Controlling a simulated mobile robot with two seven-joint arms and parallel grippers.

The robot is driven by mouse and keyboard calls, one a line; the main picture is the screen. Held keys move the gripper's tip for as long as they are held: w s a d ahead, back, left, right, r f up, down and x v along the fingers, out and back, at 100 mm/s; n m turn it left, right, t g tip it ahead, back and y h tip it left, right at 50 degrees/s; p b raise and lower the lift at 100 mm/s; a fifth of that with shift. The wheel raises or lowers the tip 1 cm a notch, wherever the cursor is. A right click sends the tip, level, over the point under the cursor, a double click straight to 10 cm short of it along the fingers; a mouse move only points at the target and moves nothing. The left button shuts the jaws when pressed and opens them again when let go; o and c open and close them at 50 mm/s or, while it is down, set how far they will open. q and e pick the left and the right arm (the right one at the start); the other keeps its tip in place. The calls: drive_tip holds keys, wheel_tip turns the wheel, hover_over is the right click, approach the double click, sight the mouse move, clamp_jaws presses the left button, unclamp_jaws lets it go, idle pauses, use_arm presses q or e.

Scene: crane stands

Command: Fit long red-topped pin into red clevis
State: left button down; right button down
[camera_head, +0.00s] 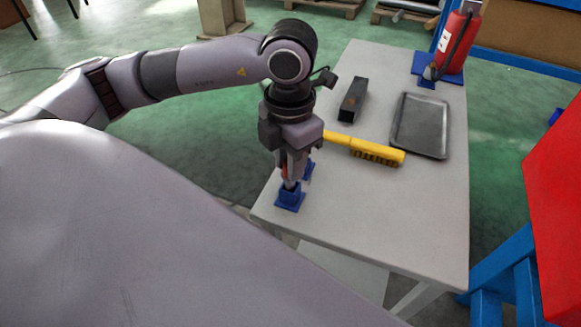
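My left gripper (294,172) points down over the near left corner of the grey table. Its fingertips are just above a small blue holder (290,199). A small red part (285,172) shows at the fingers, possibly the top of a pin; most of it is hidden, so I cannot tell whether the fingers are shut on it. No red clevis can be made out clearly. My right gripper is not in view.
A red extinguisher-like cylinder (457,42) stands beyond. A large red panel (555,190) and blue frame (505,270) are at right. The table's near part is clear.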

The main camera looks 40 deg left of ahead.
use_arm(q)
drive_tip(key=shift+r+p, duration=0.65)
drive_tip(key=shift+r, duration=0.35)
drive_tip(key=shift+r+p, duration=1.6)
drive_tip(key=shift+r, duration=0.95)
